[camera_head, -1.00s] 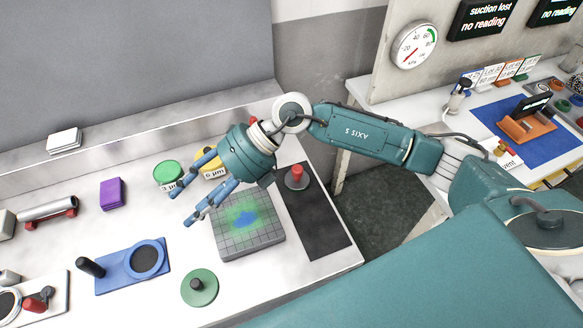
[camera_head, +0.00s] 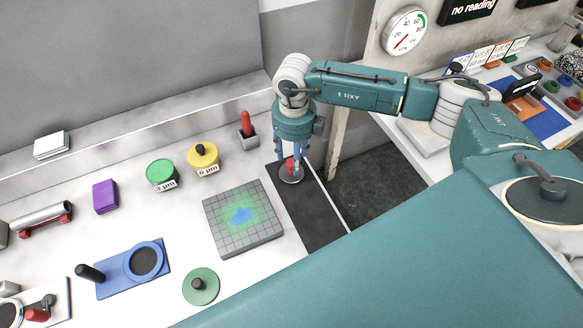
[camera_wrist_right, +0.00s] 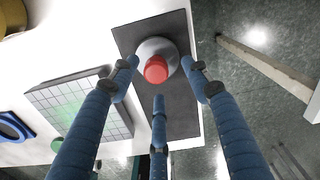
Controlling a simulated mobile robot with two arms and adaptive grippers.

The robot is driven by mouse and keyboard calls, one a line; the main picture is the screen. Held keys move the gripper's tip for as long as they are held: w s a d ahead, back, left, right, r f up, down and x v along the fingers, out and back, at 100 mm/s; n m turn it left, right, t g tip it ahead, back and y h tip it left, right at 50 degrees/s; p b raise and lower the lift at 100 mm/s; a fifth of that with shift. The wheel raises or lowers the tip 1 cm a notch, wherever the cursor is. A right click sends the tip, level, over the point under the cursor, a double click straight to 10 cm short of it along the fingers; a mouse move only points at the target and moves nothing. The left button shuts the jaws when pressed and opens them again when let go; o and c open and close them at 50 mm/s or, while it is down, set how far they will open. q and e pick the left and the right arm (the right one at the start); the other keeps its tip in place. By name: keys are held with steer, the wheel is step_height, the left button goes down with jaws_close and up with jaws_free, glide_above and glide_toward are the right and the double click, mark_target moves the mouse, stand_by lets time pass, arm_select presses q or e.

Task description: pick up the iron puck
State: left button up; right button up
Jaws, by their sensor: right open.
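The iron puck, a grey disc with a red knob (camera_head: 291,178), stands upright on a black mat (camera_head: 318,222) near the right end of the bench. It also shows in the right wrist view (camera_wrist_right: 156,66). My right gripper (camera_head: 293,161) points down over the puck with its blue fingers spread. In the right wrist view the fingertips (camera_wrist_right: 160,77) are around the red knob, with no visible grip on it. In the head view the fingers partly hide the knob. My left gripper is not in view.
A gridded plate (camera_head: 243,218) lies left of the mat. A green disc with a knob (camera_head: 201,286) lies in front. The bench edge is close on the right.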

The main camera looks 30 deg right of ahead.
mark_target(292, 162)
steer(key=f, duration=0.1)
steer(key=f+p, duration=0.1)
steer(key=f, duration=0.1)
steer(key=shift+s+a+f, duration=0.15)
steer(key=shift+a+f, duration=0.05)
steer(key=shift+f, duration=0.4)
jaws_close()
steer(key=shift+r, duration=0.1)
step_height(292, 162, up, 20)
steer(key=b, duration=0.4)
steer(key=shift+b, duration=0.35)
